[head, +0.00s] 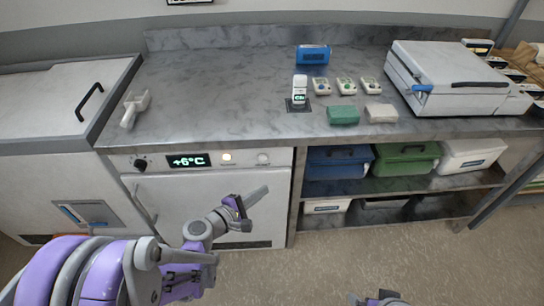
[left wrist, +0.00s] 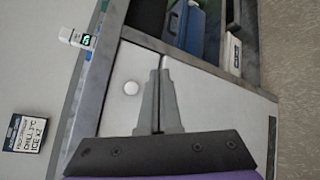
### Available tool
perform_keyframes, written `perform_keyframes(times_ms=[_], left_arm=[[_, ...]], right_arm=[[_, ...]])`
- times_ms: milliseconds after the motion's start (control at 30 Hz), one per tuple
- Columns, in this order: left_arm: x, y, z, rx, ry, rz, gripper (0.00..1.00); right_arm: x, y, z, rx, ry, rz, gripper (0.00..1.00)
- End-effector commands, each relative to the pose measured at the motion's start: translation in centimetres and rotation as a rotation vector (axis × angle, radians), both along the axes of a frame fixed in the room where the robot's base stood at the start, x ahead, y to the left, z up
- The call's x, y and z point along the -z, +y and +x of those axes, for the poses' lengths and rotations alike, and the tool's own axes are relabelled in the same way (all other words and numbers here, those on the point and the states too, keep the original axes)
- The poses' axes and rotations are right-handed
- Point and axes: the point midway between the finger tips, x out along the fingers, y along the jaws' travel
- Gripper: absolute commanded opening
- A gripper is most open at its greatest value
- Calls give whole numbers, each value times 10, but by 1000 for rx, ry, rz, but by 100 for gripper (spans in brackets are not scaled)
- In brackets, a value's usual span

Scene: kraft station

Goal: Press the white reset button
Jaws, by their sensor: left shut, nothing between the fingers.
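I cannot tell the depth gap. Only a small part of my right gripper (head: 381,299) shows at the bottom edge.
The panel also has a black knob (head: 140,164) and a display (head: 188,160) reading +6°C. The metal worktop (head: 225,95) overhangs it, holding a white device (head: 300,90). Right of the cabinet, shelves hold a blue bin (head: 325,166) and a green bin (head: 405,163).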

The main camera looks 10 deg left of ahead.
Motion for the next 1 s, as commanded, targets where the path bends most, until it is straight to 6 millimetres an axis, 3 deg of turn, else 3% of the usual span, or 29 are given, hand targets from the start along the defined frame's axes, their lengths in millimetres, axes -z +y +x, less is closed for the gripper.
perform_keyframes(times_ms=[467,1000], left_arm=[[0,2,4,-6,-1,-14,0],[0,20,68,-6,0,-13,0]], right_arm=[[0,0,0,0,0,0,100],[-7,0,0,0,-2,0,100]])
